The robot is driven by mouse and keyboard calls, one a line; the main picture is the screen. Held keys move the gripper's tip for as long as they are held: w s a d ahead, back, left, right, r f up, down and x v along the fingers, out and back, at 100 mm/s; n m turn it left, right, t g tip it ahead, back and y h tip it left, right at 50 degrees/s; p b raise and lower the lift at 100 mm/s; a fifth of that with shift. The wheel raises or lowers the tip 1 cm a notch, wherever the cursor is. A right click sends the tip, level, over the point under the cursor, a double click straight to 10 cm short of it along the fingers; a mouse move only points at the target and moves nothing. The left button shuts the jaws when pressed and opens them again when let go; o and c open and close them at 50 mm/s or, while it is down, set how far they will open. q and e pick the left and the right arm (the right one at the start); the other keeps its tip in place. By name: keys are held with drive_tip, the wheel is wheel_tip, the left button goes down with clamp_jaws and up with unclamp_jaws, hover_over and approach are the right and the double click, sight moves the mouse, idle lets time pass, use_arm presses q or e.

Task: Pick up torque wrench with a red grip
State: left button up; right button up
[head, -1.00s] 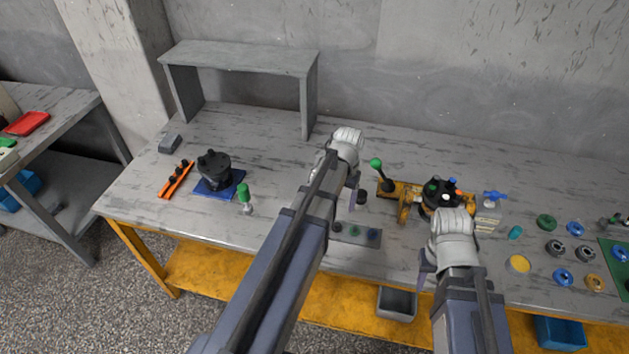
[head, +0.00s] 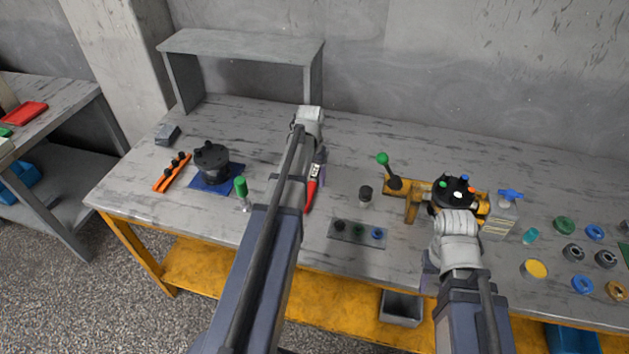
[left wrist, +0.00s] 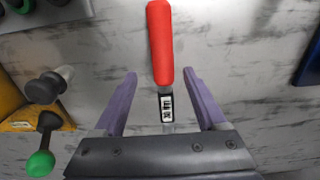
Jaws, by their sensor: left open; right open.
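The torque wrench with a red grip (head: 311,193) lies on the grey workbench, partly hidden by my left arm in the head view. In the left wrist view its red grip (left wrist: 160,42) points up the picture, with a black labelled section below it. My left gripper (left wrist: 160,76) is open, with one purple finger on each side of the wrench, apart from it. The lower part of the wrench is hidden behind the gripper body. My right gripper (head: 430,268) is largely hidden by its own wrist, near the bench's front edge by the yellow fixture.
A yellow fixture (head: 412,208) with a green-knobbed lever stands right of the wrench. A grey plate (head: 345,233) with several knobs lies near the front edge. A green-topped tool (head: 241,190) and a black motor part (head: 212,160) stand left. A grey shelf (head: 240,45) stands behind.

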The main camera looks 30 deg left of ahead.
sight(310, 187)
use_arm(q)
drive_tip(key=shift+a+f+b, duration=0.15)
drive_tip(key=shift+f+b, duration=1.2)
drive_tip(key=shift+a+f+b, duration=0.1)
drive_tip(key=shift+f+b, duration=1.2)
drive_tip(key=shift+r, duration=0.1)
clamp_jaws()
